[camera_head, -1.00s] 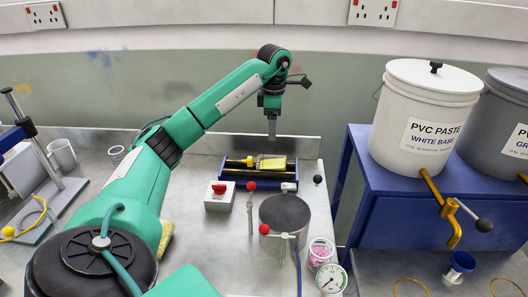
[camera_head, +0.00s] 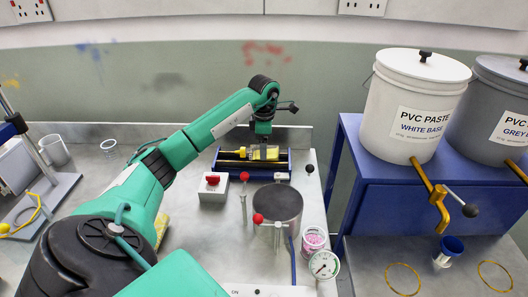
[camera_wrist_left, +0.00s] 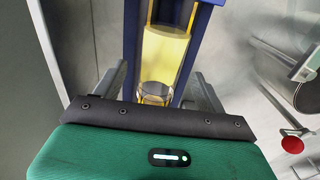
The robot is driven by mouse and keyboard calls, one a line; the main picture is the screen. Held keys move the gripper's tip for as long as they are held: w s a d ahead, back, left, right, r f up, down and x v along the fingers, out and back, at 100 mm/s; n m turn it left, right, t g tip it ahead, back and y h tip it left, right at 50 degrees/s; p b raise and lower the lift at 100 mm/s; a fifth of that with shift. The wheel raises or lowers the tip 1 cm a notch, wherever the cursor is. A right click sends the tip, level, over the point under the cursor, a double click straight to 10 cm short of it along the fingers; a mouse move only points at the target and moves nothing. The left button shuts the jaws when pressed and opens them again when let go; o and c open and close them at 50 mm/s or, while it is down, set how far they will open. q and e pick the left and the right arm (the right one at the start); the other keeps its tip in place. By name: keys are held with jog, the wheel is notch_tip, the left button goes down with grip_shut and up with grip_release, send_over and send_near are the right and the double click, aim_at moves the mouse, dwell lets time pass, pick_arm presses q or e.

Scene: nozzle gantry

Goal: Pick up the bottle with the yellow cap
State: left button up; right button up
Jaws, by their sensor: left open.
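The bottle (camera_head: 267,154) lies on its side in a blue cradle (camera_head: 292,170) at the back of the metal bench. It has a yellow body, and a small yellow tip shows at its left end in the head view. My left gripper (camera_head: 262,142) is directly over the bottle, pointing down. In the left wrist view the bottle (camera_wrist_left: 166,52) runs lengthwise between the two spread fingers of the left gripper (camera_wrist_left: 160,84), with a gap on both sides. Whether the fingers reach down beside it is hard to tell. My right gripper is not in view.
A white box with a red knob (camera_head: 213,187) stands in front of the cradle. A grey cylinder (camera_head: 278,205), red-knobbed levers, a pink-filled jar (camera_head: 314,240) and a gauge (camera_head: 324,264) are nearer. A blue stand (camera_head: 440,195) carries paste buckets at right.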

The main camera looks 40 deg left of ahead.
pick_arm(q)
notch_tip(320, 180, down, 2)
jog(key=shift+f, duration=0.2)
jog(key=shift+c, duration=0.8)
jog(key=c, duration=0.9)
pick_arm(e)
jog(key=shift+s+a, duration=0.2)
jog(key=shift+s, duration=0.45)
pick_arm(q)
jog(key=shift+c, duration=0.2)
